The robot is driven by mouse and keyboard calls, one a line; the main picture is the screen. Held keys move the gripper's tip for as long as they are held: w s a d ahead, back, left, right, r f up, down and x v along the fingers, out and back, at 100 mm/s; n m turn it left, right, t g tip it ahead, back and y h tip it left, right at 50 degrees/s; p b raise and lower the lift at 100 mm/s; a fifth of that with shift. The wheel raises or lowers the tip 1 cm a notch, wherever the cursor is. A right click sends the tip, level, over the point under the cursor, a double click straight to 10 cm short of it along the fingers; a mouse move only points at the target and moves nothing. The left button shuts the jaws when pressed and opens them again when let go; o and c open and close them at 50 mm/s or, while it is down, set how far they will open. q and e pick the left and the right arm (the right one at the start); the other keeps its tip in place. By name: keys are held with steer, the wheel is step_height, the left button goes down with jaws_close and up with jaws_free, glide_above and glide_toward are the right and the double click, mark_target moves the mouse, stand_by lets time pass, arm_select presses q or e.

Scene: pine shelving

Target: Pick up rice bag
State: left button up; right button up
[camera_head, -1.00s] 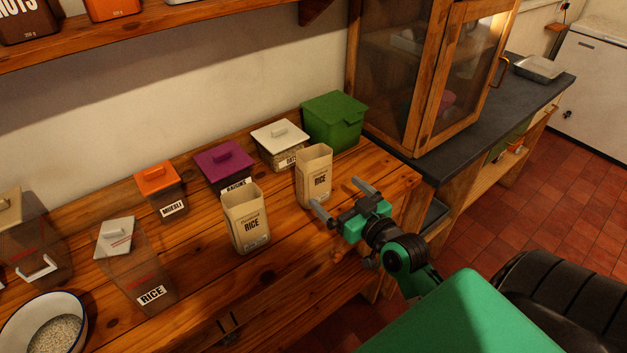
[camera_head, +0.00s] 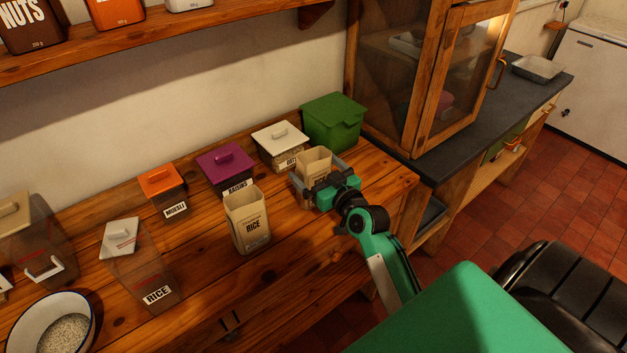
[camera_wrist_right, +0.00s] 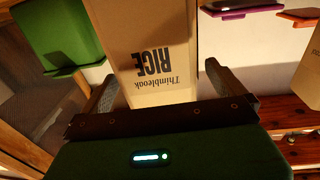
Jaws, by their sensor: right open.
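Two tan rice bags stand upright on the wooden counter. The right rice bag (camera_head: 314,162) is partly hidden behind my right gripper (camera_head: 318,178), whose open fingers reach along both sides of it. In the right wrist view this rice bag (camera_wrist_right: 150,50) fills the space between the fingers of the right gripper (camera_wrist_right: 160,88), with its printed label facing me. The other rice bag (camera_head: 247,218) stands to the left, apart from the gripper, with its top open. My left gripper is not in view.
Lidded containers for oats (camera_head: 281,146), raisins (camera_head: 226,168) and muesli (camera_head: 163,190) stand behind the bags. A green bin (camera_head: 334,121) is at the back right near a glazed cabinet (camera_head: 440,90). A clear rice container (camera_head: 140,270) and an enamel bowl (camera_head: 20,335) are at left.

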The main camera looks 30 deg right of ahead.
steer(key=shift+w+f+p, duration=0.15)
steer(key=shift+w+p, duration=0.05)
steer(key=shift+w, duration=0.75)
steer(key=shift+w+f+p, duration=0.15)
steer(key=shift+w+p, duration=0.05)
steer(key=shift+w, duration=0.7)
steer(key=shift+c, duration=0.4)
steer(key=c, duration=1.1)
